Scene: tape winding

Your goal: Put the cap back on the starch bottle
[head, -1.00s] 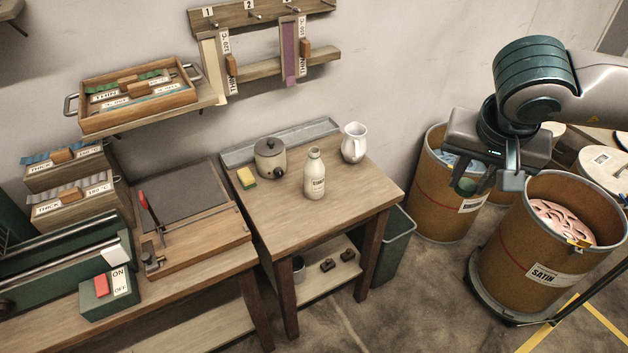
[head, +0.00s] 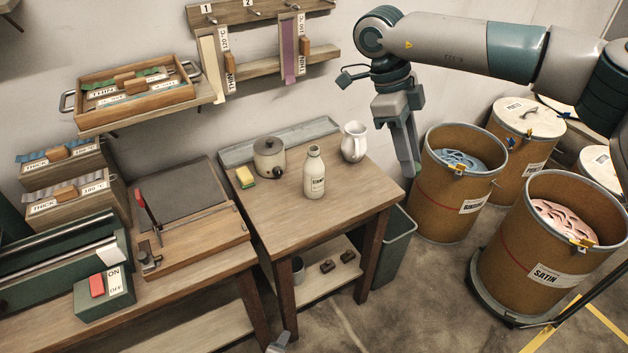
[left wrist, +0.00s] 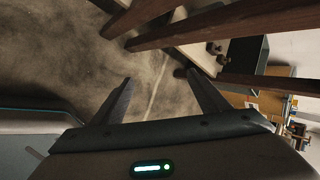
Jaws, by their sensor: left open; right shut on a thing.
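The white starch bottle (head: 314,177) stands upright on the small wooden table (head: 350,200), near its middle. No separate cap shows on its neck, and I see no loose cap on the table. My right gripper (head: 412,172) points down beyond the table's right edge, right of the white jug and apart from the bottle. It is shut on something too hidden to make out. My left gripper shows its two spread fingers in the left wrist view (left wrist: 163,95), open and empty over the floor. Only a grey tip (head: 280,343) shows at the bottom of the head view.
A lidded pot (head: 269,157), a yellow sponge (head: 245,177) and a white jug (head: 354,142) stand around the bottle. A grey bin (head: 396,240) is beside the table. Barrels (head: 440,205) stand to the right. A workbench (head: 195,295) is at left.

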